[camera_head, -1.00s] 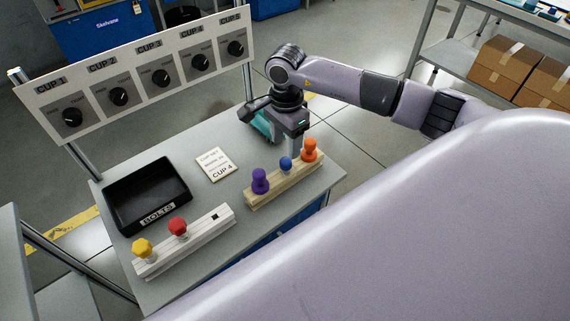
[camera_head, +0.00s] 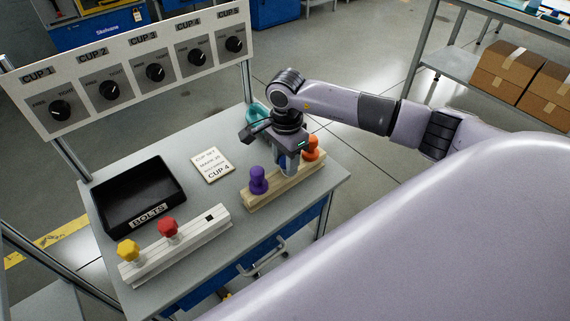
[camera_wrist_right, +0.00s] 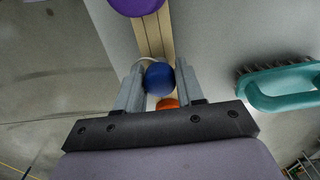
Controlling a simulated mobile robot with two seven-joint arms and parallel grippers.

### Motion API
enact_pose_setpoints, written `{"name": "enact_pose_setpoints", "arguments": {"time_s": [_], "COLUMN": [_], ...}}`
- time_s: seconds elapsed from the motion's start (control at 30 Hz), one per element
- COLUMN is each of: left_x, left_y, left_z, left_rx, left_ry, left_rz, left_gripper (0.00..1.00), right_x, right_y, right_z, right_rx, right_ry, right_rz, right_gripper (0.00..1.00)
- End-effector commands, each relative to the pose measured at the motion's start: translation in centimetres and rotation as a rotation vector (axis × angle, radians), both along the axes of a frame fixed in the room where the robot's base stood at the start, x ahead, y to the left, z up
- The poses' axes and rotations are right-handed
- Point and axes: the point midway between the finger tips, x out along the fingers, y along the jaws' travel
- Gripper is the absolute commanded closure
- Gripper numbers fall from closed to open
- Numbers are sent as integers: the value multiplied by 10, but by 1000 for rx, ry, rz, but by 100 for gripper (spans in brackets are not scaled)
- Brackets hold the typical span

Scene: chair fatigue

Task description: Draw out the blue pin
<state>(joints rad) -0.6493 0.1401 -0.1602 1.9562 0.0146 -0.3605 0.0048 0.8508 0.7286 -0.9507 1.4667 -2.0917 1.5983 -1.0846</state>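The blue pin (camera_wrist_right: 158,79) has a round blue head and stands in the pale wooden block (camera_head: 262,203), between the purple pin (camera_head: 258,181) and the orange pin (camera_head: 312,147). My right gripper (camera_head: 288,165) is down over it and hides most of it in the head view. In the right wrist view the two fingers (camera_wrist_right: 160,88) stand on either side of the blue head, with little room at the sides. They look open; contact is not clear. My left gripper is not in view.
A black bolts tray (camera_head: 113,207), a card reading CUP 4 (camera_head: 213,165) and a white block (camera_head: 185,248) with yellow and red pins share the table. A teal brush (camera_wrist_right: 282,87) lies beside the wooden block. A dial panel (camera_head: 130,72) stands behind.

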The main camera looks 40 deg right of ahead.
Motion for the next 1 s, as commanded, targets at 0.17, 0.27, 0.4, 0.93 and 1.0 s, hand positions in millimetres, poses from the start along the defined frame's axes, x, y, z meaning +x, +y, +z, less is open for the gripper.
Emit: {"name": "enact_pose_setpoints", "arguments": {"time_s": [0.17, 0.27, 0.4, 0.93, 1.0], "left_x": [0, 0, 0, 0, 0], "left_y": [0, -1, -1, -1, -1], "left_z": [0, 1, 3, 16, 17], "left_rx": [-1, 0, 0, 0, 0], "left_ry": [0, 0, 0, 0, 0], "left_rz": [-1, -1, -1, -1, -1], "left_gripper": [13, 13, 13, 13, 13], "right_x": [0, 0, 0, 0, 0], "right_y": [0, 0, 0, 0, 0], "right_z": [0, 1, 4, 23, 25], "right_rx": [0, 0, 0, -1, -1], "right_ry": [0, 0, 0, 1, 1], "right_rz": [0, 0, 0, 0, 0], "right_gripper": [94, 94, 94, 94, 94]}}
